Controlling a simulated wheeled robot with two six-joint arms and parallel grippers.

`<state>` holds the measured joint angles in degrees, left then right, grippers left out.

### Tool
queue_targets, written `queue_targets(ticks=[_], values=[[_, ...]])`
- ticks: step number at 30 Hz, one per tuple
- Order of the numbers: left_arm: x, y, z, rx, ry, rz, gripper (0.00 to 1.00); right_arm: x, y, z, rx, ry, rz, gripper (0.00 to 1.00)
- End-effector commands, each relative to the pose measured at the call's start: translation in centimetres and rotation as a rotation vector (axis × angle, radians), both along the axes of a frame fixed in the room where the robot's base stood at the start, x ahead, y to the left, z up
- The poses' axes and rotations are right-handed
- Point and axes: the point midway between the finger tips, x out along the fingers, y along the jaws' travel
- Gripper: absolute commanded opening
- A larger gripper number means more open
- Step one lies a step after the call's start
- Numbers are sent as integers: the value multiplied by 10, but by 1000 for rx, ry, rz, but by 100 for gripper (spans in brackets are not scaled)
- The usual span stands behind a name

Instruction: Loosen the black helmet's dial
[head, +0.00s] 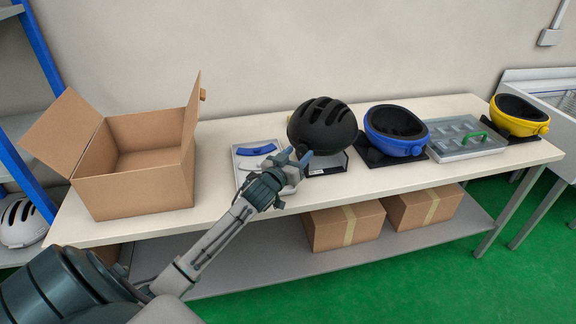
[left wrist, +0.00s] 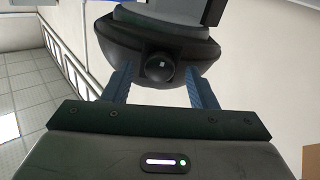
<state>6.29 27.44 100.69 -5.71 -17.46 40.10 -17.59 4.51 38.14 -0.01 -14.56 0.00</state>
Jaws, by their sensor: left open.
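The black helmet (head: 322,124) sits on a stand (head: 328,166) on the table. Its round dark dial (left wrist: 159,67) faces me in the left wrist view, on the helmet's black shell (left wrist: 190,47). My left gripper (head: 299,157) is at the helmet's near lower side in the head view. In the left wrist view the left gripper (left wrist: 160,86) is open, with one blue finger on each side of the dial and gaps to it. In the head view the gripper hides the dial. My right gripper is not in view.
An open cardboard box (head: 140,185) stands at the left of the table (head: 232,205). A grey tray (head: 262,149) with a blue piece lies left of the helmet. A blue helmet (head: 395,130), a grey case (head: 465,137) and a yellow helmet (head: 520,115) stand to the right.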

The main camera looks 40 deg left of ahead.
Motion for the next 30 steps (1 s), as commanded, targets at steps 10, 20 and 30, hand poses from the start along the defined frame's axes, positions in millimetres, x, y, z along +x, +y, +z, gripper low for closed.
queue_targets(ticks=[10,20,30], values=[[-68,-6,-6,5,2,-3,52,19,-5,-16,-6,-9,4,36],[-94,-8,-4,1,2,1,52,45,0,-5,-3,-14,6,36],[-94,-8,-3,-2,1,1,52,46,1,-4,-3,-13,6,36]])
